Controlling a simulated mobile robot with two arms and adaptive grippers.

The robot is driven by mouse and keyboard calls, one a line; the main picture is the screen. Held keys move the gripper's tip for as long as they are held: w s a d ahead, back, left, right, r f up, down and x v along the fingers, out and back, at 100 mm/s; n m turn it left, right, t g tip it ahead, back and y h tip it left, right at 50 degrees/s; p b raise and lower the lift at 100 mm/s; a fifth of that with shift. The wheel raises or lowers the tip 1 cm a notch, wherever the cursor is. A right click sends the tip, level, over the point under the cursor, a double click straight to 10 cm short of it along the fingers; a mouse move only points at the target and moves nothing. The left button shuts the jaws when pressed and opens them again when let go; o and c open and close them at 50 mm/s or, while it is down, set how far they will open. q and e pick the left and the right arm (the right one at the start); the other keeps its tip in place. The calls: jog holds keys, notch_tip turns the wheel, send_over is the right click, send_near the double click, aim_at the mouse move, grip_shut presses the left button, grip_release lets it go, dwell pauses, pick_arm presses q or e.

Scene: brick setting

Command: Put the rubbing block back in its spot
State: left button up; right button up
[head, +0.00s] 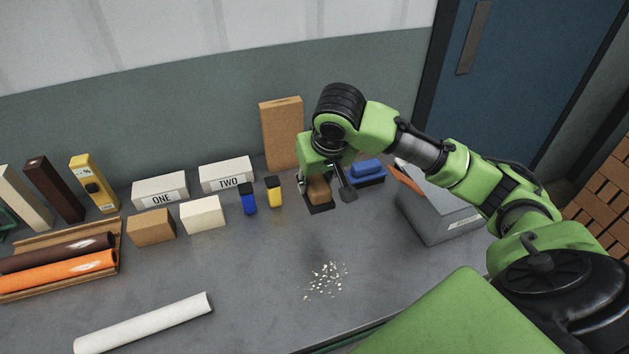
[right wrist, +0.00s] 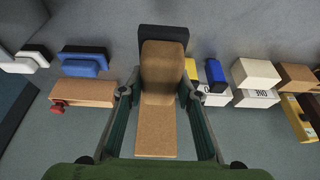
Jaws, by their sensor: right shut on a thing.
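The rubbing block (head: 319,189) is a small brown block with rounded edges. It also fills the middle of the right wrist view (right wrist: 163,68). My right gripper (head: 325,187) is shut on it, with one finger on either side in the right wrist view (right wrist: 160,93). A black shallow tray (head: 319,209) lies right at the block; its dark end shows beyond the block in the right wrist view (right wrist: 160,33). I cannot tell whether the block touches the tray floor. My left gripper is not in view.
A tall tan board (head: 281,133) stands behind the tray. A blue block (head: 367,167) on a dark base and a grey box (head: 440,208) are to the right. Yellow (head: 273,192) and blue (head: 248,200) small items stand left. Pale crumbs (head: 326,281) lie in front.

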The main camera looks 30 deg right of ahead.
jog(key=w+d+f, duration=0.2)
jog(key=w+d, duration=0.1)
jog(key=w, duration=0.2)
jog(key=shift+d+f+p, duration=0.2)
jog(key=shift+d+p, duration=0.05)
jog(key=shift+p, duration=0.15)
jog(key=w+d+f, duration=0.1)
jog(key=w+f, duration=0.1)
jog(key=f, duration=0.1)
jog(key=w+d+f, duration=0.1)
jog(key=w+f, duration=0.1)
jog(key=shift+d+f+p, duration=0.15)
jog(key=shift+d+p, duration=0.15)
jog(key=shift+d, duration=0.05)
jog(key=shift+w+d+f, duration=0.2)
jog(key=shift+w+f, duration=0.1)
jog(key=shift+f, duration=0.2)
notch_tip(320, 180, down, 3)
jog(key=shift+w+d+r+p, duration=0.1)
jog(key=shift+w+p, duration=0.05)
jog(key=shift+p, duration=0.35)
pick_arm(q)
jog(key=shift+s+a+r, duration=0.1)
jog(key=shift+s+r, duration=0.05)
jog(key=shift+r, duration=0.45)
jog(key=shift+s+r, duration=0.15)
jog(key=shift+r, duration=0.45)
pick_arm(e)
jog(key=shift+f, duration=0.25)
